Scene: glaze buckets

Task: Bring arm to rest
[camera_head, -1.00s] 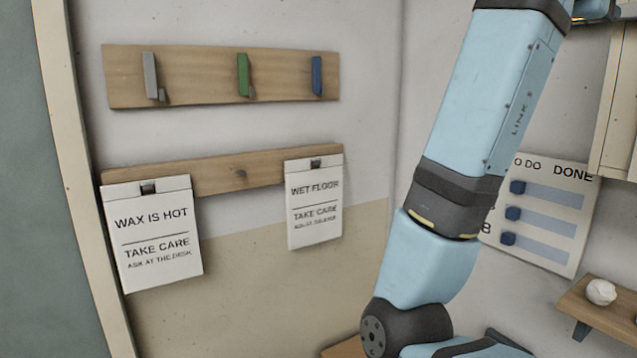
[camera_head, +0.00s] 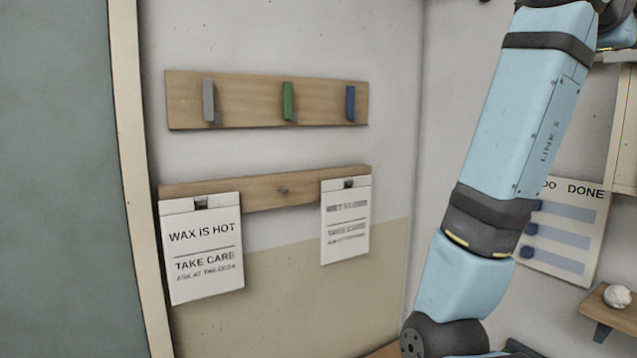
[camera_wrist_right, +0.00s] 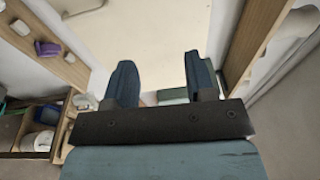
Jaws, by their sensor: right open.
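My arm (camera_head: 520,130) crosses the right half of the head view, raised in front of the wall corner. Its gripper is outside that view. In the right wrist view my right gripper (camera_wrist_right: 160,85) is open, with its two blue fingers apart and nothing between them. Beyond the fingers is a pale surface. My left gripper is not in any view.
A hook board (camera_head: 265,100) with grey, green and blue hooks is on the wall. Below it, a wooden rail (camera_head: 265,192) carries a "WAX IS HOT" sign (camera_head: 201,250) and a "WET FLOOR" sign (camera_head: 345,222). A to-do board (camera_head: 565,228) and small shelf (camera_head: 605,312) are at right.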

